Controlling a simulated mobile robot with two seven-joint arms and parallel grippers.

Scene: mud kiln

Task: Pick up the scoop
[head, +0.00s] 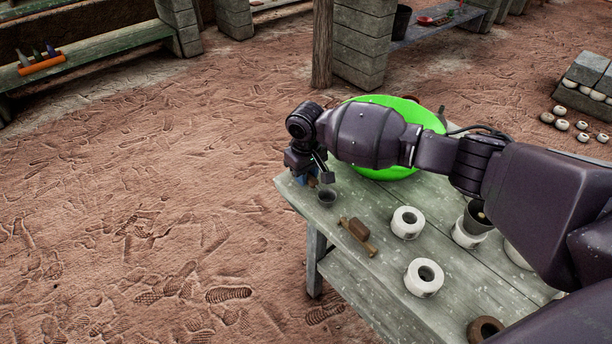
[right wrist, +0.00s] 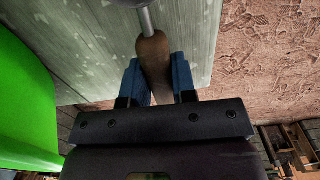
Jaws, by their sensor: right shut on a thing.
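My right gripper (head: 314,174) is at the far left corner of the worktable (head: 385,255). In the right wrist view, its blue fingers (right wrist: 157,78) are shut on a brown wooden handle (right wrist: 153,52), one finger on each side. A grey metal shaft (right wrist: 147,20) runs on from the handle to the top of the picture; this looks like the scoop. Its far end is out of the wrist view. In the head view, a small dark cup-like shape (head: 326,197) shows just below the gripper; I cannot tell whether it belongs to the scoop. My left gripper is not in view.
A big green round basin (head: 385,172) lies behind my right forearm. On the table are a wooden tool (head: 358,234), white ring-shaped pots (head: 407,222) (head: 424,278), a dark cup (head: 477,217) and a brown ring (head: 486,329). The floor to the left is clear.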

